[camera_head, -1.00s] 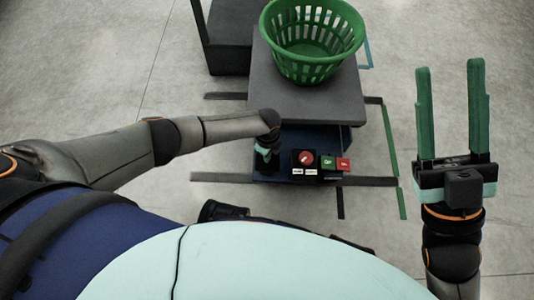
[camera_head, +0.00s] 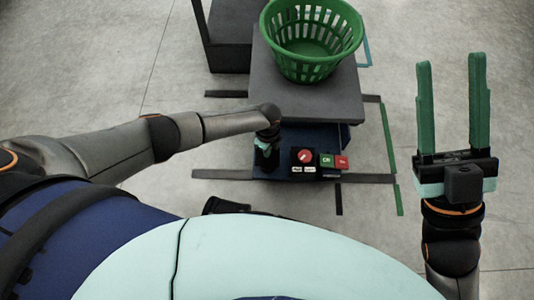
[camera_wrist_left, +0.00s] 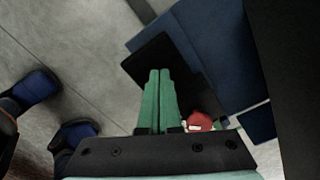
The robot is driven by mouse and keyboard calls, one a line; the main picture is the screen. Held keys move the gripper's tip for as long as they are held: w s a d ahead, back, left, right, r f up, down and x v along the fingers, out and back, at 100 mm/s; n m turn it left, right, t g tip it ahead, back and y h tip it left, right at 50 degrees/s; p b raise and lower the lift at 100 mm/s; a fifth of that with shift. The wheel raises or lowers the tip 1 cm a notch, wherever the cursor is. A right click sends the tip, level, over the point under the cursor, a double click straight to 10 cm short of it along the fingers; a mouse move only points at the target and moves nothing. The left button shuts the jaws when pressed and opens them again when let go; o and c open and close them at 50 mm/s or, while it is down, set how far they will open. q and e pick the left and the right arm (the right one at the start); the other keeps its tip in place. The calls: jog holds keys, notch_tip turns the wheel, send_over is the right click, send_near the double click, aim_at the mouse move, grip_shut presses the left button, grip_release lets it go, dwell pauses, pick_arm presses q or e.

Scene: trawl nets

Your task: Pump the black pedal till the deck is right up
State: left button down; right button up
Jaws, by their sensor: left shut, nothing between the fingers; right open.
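The deck (camera_head: 330,108) is a dark grey square platform over a blue base (camera_head: 300,140), with a green basket (camera_head: 312,68) on it. In the left wrist view a flat black plate, which looks like the pedal (camera_wrist_left: 148,56), lies beside the blue base (camera_wrist_left: 215,40). My left gripper (camera_head: 266,160) is at the near left corner of the base. In the left wrist view its green fingers (camera_wrist_left: 159,72) are together and empty, over the plate; whether they touch it I cannot tell. The pedal is hidden in the head view. My right gripper (camera_head: 450,58) is open and empty, right of the deck.
A control panel with a red knob (camera_head: 305,156), a green button (camera_head: 327,160) and a red button (camera_head: 342,162) sits on the base's near side. A dark grey block (camera_head: 230,38) stands behind left.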

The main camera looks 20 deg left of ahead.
pick_arm(q)
jog(key=shift+f+b, duration=1.15)
jog(key=shift+f, duration=0.6)
jog(key=shift+r+p, duration=2.25)
jog(key=shift+r, duration=0.15)
jog(key=shift+f, duration=0.1)
dwell(0.4)
dwell(1.3)
